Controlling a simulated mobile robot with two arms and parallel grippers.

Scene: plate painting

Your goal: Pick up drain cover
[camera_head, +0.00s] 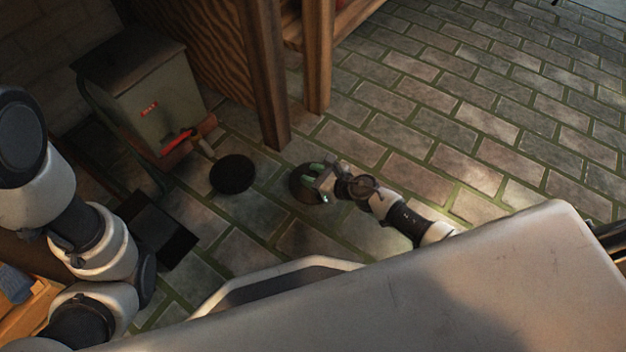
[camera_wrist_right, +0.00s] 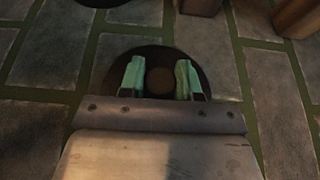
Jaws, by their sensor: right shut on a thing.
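The drain cover (camera_head: 297,187) is a dark round disc on or just above the brick floor, near the foot of a wooden post. In the right wrist view the cover (camera_wrist_right: 150,56) has a round brownish knob (camera_wrist_right: 160,82) at its middle. My right gripper (camera_head: 312,172) is over the cover, its green fingers on either side of the knob, shut on it. In the right wrist view the fingers (camera_wrist_right: 160,80) stand left and right of the knob. I cannot tell whether the cover is lifted. My left arm shows at the left, but its gripper is not in view.
A black round opening or disc (camera_head: 232,174) lies left of the cover. A grey metal box (camera_head: 150,95) with a red label and a wooden post (camera_head: 264,80) stand behind. A dark square (camera_head: 157,228) lies at the left. The brick floor (camera_head: 470,125) is clear at the right.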

